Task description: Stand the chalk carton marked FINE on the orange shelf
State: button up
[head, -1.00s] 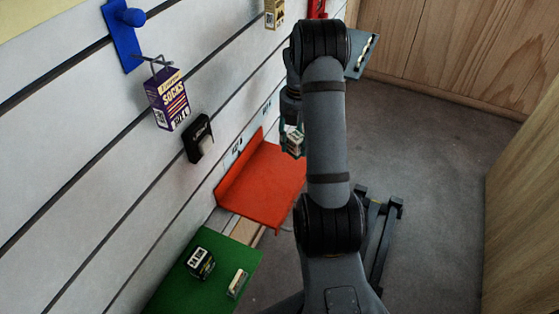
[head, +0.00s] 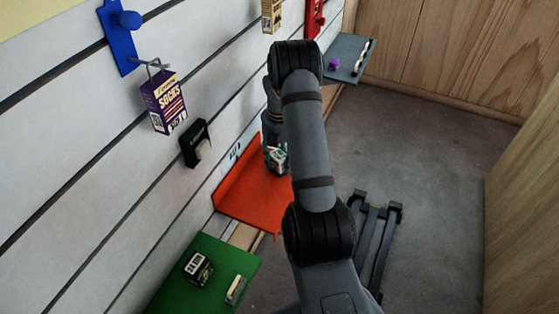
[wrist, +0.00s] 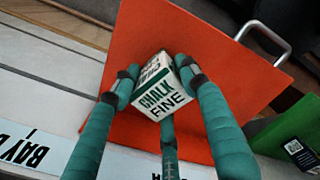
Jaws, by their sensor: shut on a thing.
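The white and green chalk carton marked CHALK FINE (wrist: 163,92) is between the teal fingers of my gripper (wrist: 158,76), which is shut on it. It also shows small in the head view (head: 278,160), partly covered by my gripper. The orange shelf (head: 245,198) lies beneath the carton in the head view and fills the middle of the wrist view (wrist: 215,45). The carton is over the shelf's surface; whether its base touches the shelf I cannot tell. My arm hides the shelf's right part in the head view.
The green shelf (head: 212,262), nearer me, holds a dark box (head: 198,267) and a small pale item (head: 236,289). A grey shelf (head: 345,62) at the back holds a purple item (head: 334,64). A SOCKS box (head: 165,102) hangs on the wall. The visible orange surface is clear.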

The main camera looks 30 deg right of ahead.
aim_at(280, 155)
jog(key=o, duration=1.2)
jog(key=shift+f, duration=0.1)
jog(key=shift+o, duration=0.2)
notch_tip(280, 155, up, 12)
jog(key=shift+r+p, duration=0.15)
jog(key=shift+p, duration=1)
